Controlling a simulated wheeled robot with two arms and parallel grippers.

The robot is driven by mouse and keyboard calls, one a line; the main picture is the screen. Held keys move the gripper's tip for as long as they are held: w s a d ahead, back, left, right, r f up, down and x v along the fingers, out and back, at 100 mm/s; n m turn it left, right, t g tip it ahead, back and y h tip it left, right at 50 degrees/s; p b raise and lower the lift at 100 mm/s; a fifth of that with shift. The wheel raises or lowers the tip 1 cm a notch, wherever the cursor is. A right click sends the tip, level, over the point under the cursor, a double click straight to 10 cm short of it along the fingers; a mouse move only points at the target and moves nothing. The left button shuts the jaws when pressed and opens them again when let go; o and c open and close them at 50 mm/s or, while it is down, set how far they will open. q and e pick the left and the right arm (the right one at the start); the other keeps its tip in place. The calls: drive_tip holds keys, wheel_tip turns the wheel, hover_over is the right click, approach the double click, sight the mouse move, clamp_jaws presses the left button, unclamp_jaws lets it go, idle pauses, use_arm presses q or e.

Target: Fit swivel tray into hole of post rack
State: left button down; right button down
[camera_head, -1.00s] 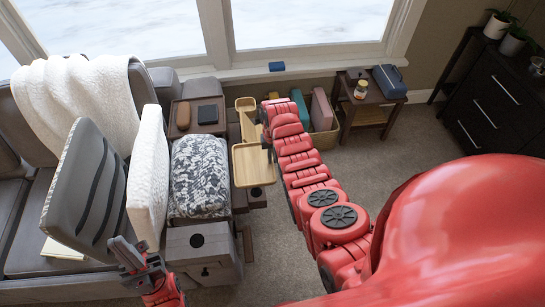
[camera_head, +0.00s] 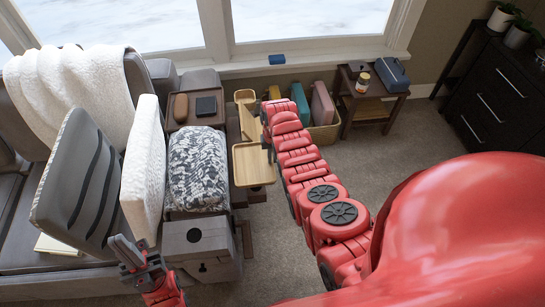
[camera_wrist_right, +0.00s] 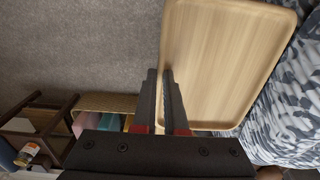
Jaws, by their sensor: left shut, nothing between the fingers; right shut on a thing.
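The swivel tray (camera_head: 252,165) is a pale wooden tray with a raised rim. It is held up beside the patterned cushion, and also fills the upper right of the right wrist view (camera_wrist_right: 222,60). My right gripper (camera_wrist_right: 165,80) is shut on its edge; in the head view my arm partly hides the grip. A dark brown wooden part (camera_head: 257,193), seemingly the post rack, shows just below the tray's near edge. Its hole is mostly covered from this view. The tray is apart from the sofa arm. My left gripper (camera_head: 128,247) is shut and empty in front of the sofa.
Another pale wooden piece (camera_head: 245,104) stands behind the tray. The sofa arm (camera_head: 197,238) and patterned cushion (camera_head: 198,170) border it on the left. A basket (camera_head: 325,133) with coloured items and a small side table (camera_head: 372,102) stand behind. Carpet (camera_head: 375,160) is open to the right.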

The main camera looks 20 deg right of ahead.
drive_tip(key=shift+f+b, duration=2.7)
drive_tip(key=shift+f, duration=0.65)
drive_tip(key=c, duration=0.9)
unclamp_jaws()
drive_tip(key=shift+r, duration=0.1)
wheel_tip(320, 180, up, 10)
drive_tip(key=shift+d+r, duration=0.1)
drive_tip(key=shift+r, duration=0.15)
wheel_tip(320, 180, up, 7)
drive_tip(key=p, duration=0.4)
drive_tip(key=shift+s+d+f, duration=0.1)
drive_tip(key=shift+f, duration=0.05)
